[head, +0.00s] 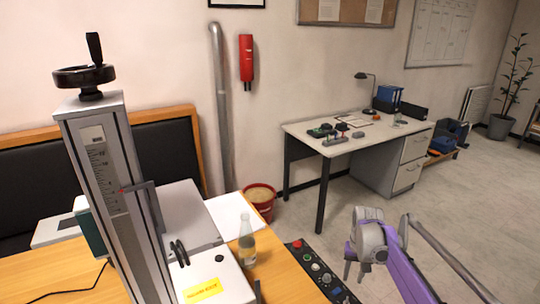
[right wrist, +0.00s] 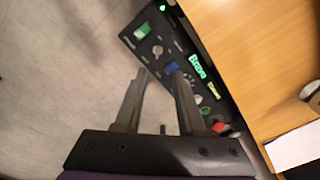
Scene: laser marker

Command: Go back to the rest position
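My right gripper (head: 356,272) is at the lower right of the head view, beside the control panel (head: 318,274) and over the floor side of it. In the right wrist view my right gripper (right wrist: 158,74) has its two fingers apart with nothing between them. The control panel (right wrist: 150,32) lies beyond the fingertips there, with a green-lit switch, a blue button, a green display and a red button. The right fingertip overlaps the panel in that view; I cannot tell any contact. My left gripper is not in view.
The laser marker's column (head: 105,190) with a black handwheel stands at left on the wooden table (head: 60,270). A bottle (head: 247,250) stands near the panel. A red bucket (head: 260,200) is behind. A desk (head: 345,140) stands farther back; the floor (head: 335,215) between is clear.

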